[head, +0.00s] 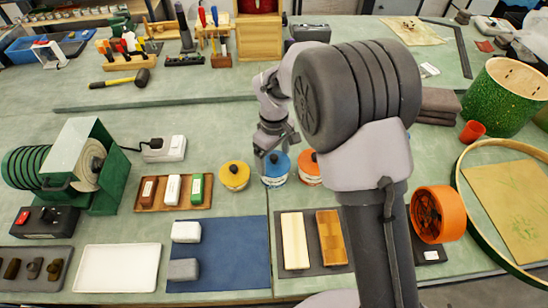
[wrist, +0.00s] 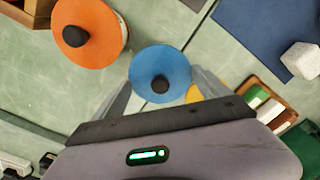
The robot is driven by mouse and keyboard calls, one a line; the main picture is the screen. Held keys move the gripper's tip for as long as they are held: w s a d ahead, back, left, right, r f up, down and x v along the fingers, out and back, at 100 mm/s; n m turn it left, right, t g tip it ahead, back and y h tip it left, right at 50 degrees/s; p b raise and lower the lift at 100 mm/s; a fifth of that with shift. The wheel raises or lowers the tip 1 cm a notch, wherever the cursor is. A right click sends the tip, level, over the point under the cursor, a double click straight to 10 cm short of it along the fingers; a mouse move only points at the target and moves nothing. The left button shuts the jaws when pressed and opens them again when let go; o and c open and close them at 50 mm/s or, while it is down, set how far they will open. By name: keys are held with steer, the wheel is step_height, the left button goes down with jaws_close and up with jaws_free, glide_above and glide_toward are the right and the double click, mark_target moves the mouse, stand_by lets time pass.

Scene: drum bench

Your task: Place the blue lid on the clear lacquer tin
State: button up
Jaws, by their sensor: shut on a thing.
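The blue lid (head: 276,162) is a round disc with a black knob. It also shows in the wrist view (wrist: 148,62). The clear lacquer tin (head: 275,182), a pale body with a label band, shows directly under it; I cannot tell whether the lid is seated or just above it. My gripper (head: 272,154) comes down from above with its fingers on either side of the lid. In the wrist view my gripper (wrist: 163,84) is shut on the blue lid at its edges. The tin is hidden by the lid there.
A yellow-lidded tin (head: 234,176) stands close on the left, and an orange-lidded tin (head: 309,169) close on the right. A wooden tray of blocks (head: 172,207) lies further left.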

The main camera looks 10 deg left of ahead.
mark_target(274, 157)
steer(key=shift+f, duration=0.15)
steer(key=o, duration=1.2)
steer(key=shift+c, duration=0.2)
step_height(274, 157, up, 12)
steer(key=r+p, duration=0.1)
steer(key=p, duration=0.3)
steer(key=s+d+r+m+t+y, duration=0.1)
steer(key=s+d+r+m, duration=0.25)
steer(key=d+r, duration=0.45)
steer(key=s+d+r+m+t, duration=0.2)
steer(key=s+d+m, duration=0.3)
steer(key=s, duration=0.4)
steer(key=s+d+r+m+t+y, duration=0.1)
steer(key=s+d+r+m+t, duration=0.1)
steer(key=s+d+r+m, duration=0.2)
steer(key=s+d+m, duration=0.2)
steer(key=s+m, duration=0.2)
steer(key=s, duration=0.2)
steer(key=shift+s+d+t, duration=0.25)
steer(key=shift+d+t, duration=0.05)
steer(key=shift+t, duration=0.1)
